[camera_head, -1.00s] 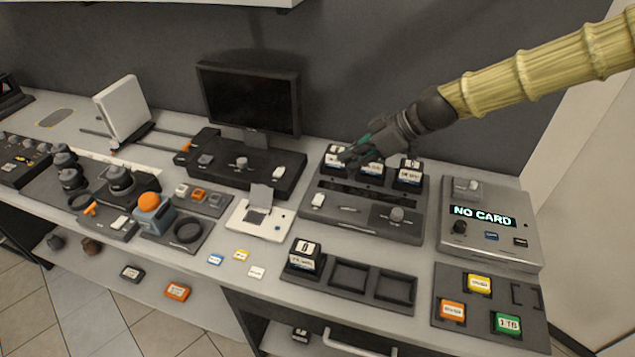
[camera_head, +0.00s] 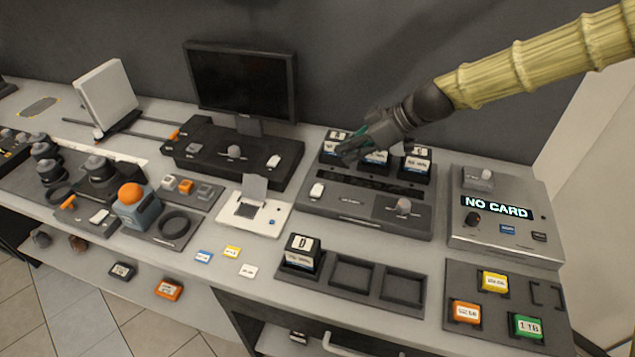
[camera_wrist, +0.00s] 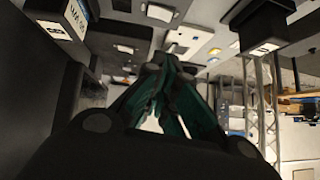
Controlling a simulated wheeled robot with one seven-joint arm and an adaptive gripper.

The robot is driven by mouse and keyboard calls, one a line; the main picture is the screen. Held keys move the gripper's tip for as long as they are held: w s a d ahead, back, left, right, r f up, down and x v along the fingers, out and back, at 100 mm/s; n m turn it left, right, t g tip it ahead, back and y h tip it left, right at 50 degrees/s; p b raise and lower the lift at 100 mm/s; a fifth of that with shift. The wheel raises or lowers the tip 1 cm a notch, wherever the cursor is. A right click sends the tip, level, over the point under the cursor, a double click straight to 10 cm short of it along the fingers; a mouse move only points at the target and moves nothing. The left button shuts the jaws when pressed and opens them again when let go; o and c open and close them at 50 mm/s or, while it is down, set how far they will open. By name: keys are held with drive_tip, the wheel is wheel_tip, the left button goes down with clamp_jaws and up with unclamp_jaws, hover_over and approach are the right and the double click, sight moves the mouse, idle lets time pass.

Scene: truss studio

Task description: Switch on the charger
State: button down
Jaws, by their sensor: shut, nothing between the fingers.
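The charger (camera_head: 339,208) is a dark grey unit on the bench, taken to be the one with batteries standing in its back row. Three labelled batteries show there: a left one (camera_head: 331,153), a middle one partly hidden by my gripper, and a right one (camera_head: 416,162). My gripper (camera_head: 348,152) is shut and empty, over the left and middle batteries. In the wrist view its green fingers (camera_wrist: 160,65) meet, with a battery (camera_wrist: 65,20) at upper left.
A dark three-bay tray (camera_head: 352,275) with a battery marked D (camera_head: 302,252) lies in front. A card unit (camera_head: 505,225) reading NO CARD stands right, with a card tray (camera_head: 470,280) before it. A monitor (camera_head: 242,85) stands behind left.

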drive_tip(key=p, duration=0.4)
hover_over(318, 193)
drive_tip(key=f, duration=0.7)
drive_tip(key=shift+w+d, duration=0.1)
drive_tip(key=shift+w, duration=0.15)
drive_tip(key=shift+s+f+p, duration=0.2)
drive_tip(key=shift+f+p, duration=0.45)
drive_tip(key=shift+f, duration=1.35)
drive_tip(key=shift+f, duration=0.1)
